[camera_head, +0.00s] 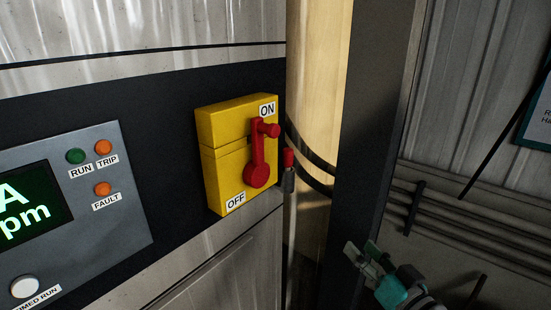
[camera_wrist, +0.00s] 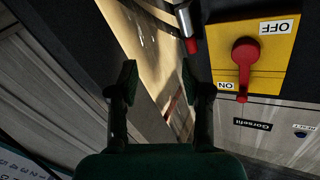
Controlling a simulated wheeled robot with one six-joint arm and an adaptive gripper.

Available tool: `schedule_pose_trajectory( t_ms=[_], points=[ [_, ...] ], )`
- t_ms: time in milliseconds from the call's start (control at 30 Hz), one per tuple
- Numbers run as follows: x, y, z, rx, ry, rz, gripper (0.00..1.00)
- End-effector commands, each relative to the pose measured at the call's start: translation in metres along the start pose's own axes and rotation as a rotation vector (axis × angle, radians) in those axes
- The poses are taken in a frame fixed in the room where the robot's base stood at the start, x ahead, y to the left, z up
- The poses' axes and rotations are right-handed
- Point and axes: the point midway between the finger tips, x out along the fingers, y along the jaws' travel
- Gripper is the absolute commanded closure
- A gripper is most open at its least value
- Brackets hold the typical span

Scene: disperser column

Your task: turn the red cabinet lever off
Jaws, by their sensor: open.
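The red lever (camera_head: 258,155) is mounted on a yellow cabinet box (camera_head: 224,170). Its handle points up to the ON label (camera_head: 267,109), with the OFF label (camera_head: 236,202) below. In the wrist view the picture is turned over: the red lever (camera_wrist: 244,65) and yellow box (camera_wrist: 275,51) are at the upper right, with the handle end by ON. My gripper (camera_head: 370,256) is at the lower right of the head view, apart from the lever. In the wrist view my gripper (camera_wrist: 158,85) is open, with nothing between its fingers.
A control panel (camera_head: 70,200) with lamps and a display is left of the box. A red-tipped part (camera_head: 289,165) hangs just right of the lever, before a pale column (camera_head: 315,80). A dark post (camera_head: 375,120) stands between the column and the ribbed wall (camera_head: 470,90).

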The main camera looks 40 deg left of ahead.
Motion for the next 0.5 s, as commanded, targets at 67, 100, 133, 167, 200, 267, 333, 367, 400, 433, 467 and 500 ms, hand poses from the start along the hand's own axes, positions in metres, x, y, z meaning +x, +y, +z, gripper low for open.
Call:
schedule_pose_trajectory(
  t_ms=[67, 100, 133, 167, 200, 267, 333, 367, 400, 433, 467, 500],
  points=[
    [0.017, -0.020, -0.035, -0.040, -0.002, -0.076, 0.51],
    [0.024, -0.031, -0.049, -0.057, -0.007, -0.114, 0.51],
    [0.028, -0.039, -0.060, -0.072, -0.012, -0.142, 0.51],
    [0.032, -0.048, -0.071, -0.087, -0.015, -0.171, 0.51],
    [0.037, -0.058, -0.086, -0.108, -0.021, -0.207, 0.51],
    [0.042, -0.076, -0.107, -0.142, -0.029, -0.262, 0.51],
    [0.047, -0.096, -0.129, -0.180, -0.039, -0.322, 0.51],
    [0.048, -0.104, -0.138, -0.196, -0.044, -0.345, 0.51],
    [0.049, -0.115, -0.149, -0.217, -0.049, -0.374, 0.51],
    [0.050, -0.122, -0.157, -0.231, -0.052, -0.393, 0.51],
    [0.050, -0.128, -0.163, -0.245, -0.056, -0.411, 0.51],
    [0.050, -0.136, -0.171, -0.261, -0.060, -0.433, 0.51]
  ],
)
